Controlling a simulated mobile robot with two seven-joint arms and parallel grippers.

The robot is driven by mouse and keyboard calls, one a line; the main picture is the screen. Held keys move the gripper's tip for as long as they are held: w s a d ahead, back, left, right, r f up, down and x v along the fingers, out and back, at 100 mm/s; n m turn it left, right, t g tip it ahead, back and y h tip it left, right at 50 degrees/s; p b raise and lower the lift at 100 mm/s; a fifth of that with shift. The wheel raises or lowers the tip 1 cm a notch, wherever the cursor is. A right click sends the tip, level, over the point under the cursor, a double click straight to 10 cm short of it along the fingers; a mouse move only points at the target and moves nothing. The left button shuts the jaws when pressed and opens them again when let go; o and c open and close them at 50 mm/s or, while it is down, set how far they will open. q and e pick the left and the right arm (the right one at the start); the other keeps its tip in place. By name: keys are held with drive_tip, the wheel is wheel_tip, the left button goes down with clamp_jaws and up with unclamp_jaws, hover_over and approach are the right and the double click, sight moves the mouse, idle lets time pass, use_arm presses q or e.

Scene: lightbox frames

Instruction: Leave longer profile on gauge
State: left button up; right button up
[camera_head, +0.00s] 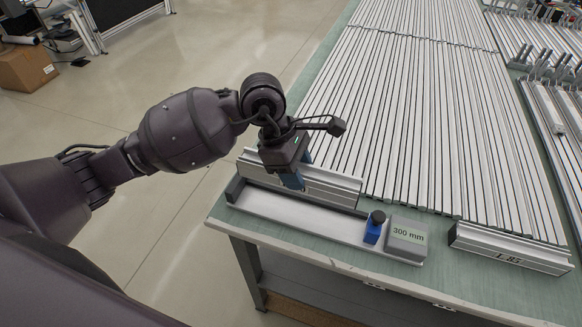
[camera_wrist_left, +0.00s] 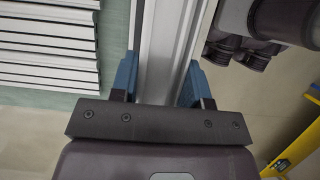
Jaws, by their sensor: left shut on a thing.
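My left gripper (camera_head: 292,181) is shut on a silver aluminium profile (camera_head: 334,189). In the left wrist view the profile (camera_wrist_left: 172,45) runs between the two blue fingers. The gauge (camera_head: 318,221) is a long light plate near the table's front edge, with a dark stop at its left end and a grey block marked 300 mm (camera_head: 406,236) at its right. A blue clamp with a black knob (camera_head: 374,228) stands beside the block. The held profile is over or just behind the gauge's left part; I cannot tell whether it touches. Another profile (camera_head: 510,248) with a dark marking lies right of the gauge.
The green table (camera_head: 480,284) carries many parallel profiles (camera_head: 410,120) behind the gauge. Metal parts and racks (camera_head: 545,65) stand at the far right. A cardboard box (camera_head: 27,69) sits on the floor at upper left. Bare tabletop shows along the front edge.

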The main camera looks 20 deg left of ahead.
use_arm(q)
drive_tip(key=shift+d+f, duration=0.1)
drive_tip(key=shift+d, duration=0.15)
drive_tip(key=shift+f, duration=0.15)
drive_tip(key=shift+f+b, duration=0.75)
drive_tip(key=shift+f, duration=0.9)
drive_tip(key=shift+f+b, duration=0.35)
drive_tip(key=shift+f, duration=0.3)
drive_tip(key=shift+f+b, duration=0.35)
drive_tip(key=shift+f, duration=0.3)
drive_tip(key=shift+f+b, duration=0.7)
drive_tip(key=shift+f, duration=0.55)
use_arm(e)
drive_tip(key=shift+w+a+f, duration=0.1)
drive_tip(key=shift+a+f, duration=0.1)
drive_tip(key=shift+f, duration=1.75)
use_arm(q)
drive_tip(key=o, duration=1.1)
use_arm(e)
drive_tip(key=shift+s+d+f, duration=0.1)
drive_tip(key=shift+s+f, duration=0.1)
